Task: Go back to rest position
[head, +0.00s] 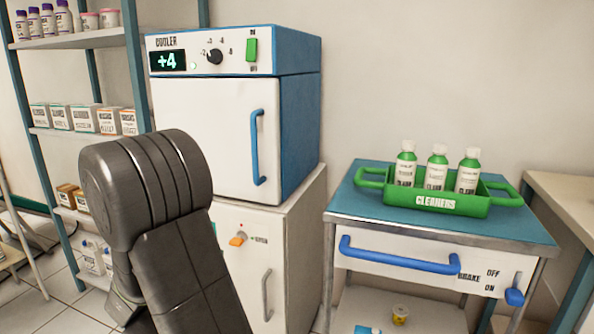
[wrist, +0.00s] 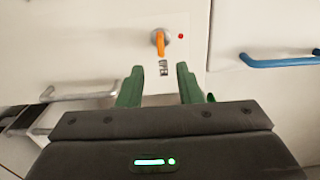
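My gripper (wrist: 158,88) shows in the wrist view with its two green fingers apart and nothing between them. It faces a white cabinet front with an orange knob (wrist: 160,42) and a red light beside it. No contact with the cabinet can be seen. In the head view my dark arm covers the lower left and hides the gripper. The same orange knob (head: 238,239) shows there just right of my arm, on the cabinet (head: 282,225) under the cooler.
The cooler (head: 216,130), reading +4, has its door shut. Right of it stands a cart (head: 365,229) with a green tray (head: 450,203) of cleaner bottles and a blue drawer handle (head: 398,257). A shelf rack (head: 75,38) stands left, behind my arm. A counter (head: 567,198) borders the right.

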